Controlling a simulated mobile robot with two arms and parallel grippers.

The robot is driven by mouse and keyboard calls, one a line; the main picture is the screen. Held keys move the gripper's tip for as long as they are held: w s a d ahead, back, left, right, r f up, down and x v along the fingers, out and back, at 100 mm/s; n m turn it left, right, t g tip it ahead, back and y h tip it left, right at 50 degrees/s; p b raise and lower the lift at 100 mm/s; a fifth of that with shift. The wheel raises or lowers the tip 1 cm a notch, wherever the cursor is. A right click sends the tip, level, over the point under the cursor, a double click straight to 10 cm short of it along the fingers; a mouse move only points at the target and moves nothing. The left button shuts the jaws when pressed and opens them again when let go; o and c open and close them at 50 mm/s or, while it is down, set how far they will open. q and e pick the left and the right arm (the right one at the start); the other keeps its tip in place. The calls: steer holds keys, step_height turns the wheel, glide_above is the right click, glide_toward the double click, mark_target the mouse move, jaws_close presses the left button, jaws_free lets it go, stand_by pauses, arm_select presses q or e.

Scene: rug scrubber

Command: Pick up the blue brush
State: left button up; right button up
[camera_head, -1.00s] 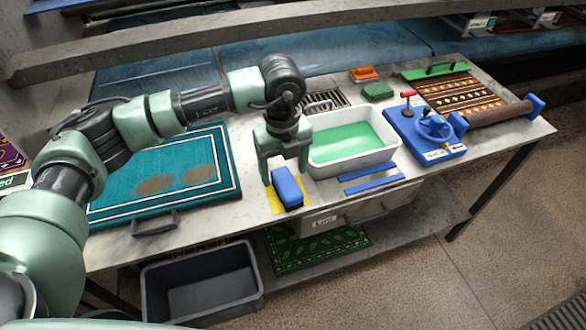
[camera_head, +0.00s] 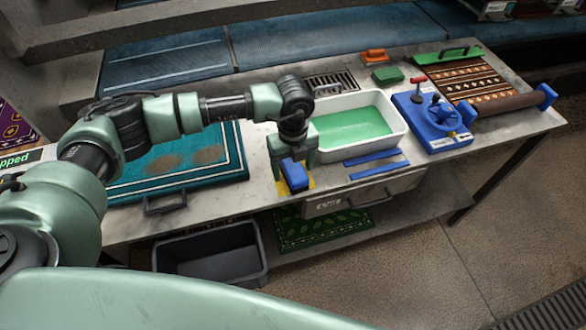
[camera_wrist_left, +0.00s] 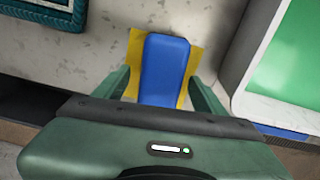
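The blue brush (camera_head: 295,174) stands on a yellow patch (camera_head: 309,184) near the front edge of the table. My left gripper (camera_head: 293,175) is above it, pointing down, with one finger on each side. In the left wrist view the blue brush (camera_wrist_left: 165,70) lies between the spread fingers of the gripper (camera_wrist_left: 162,90), with yellow showing in the gaps. The gripper is open and not closed on the brush. The brush's lower end is hidden by the gripper body in the wrist view. My right gripper is not in view.
A white basin of green liquid (camera_head: 396,122) stands close right of the gripper. Two blue strips (camera_head: 372,158) lie before it. A teal rug (camera_head: 190,165) is to the left. A blue device (camera_head: 440,140) with a red-topped lever is further right. A dark bin (camera_head: 210,255) is below.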

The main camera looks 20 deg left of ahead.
mark_target(293, 165)
arm_select(q)
jaws_close()
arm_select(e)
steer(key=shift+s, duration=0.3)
arm_select(q)
steer(key=shift+w, duration=0.1)
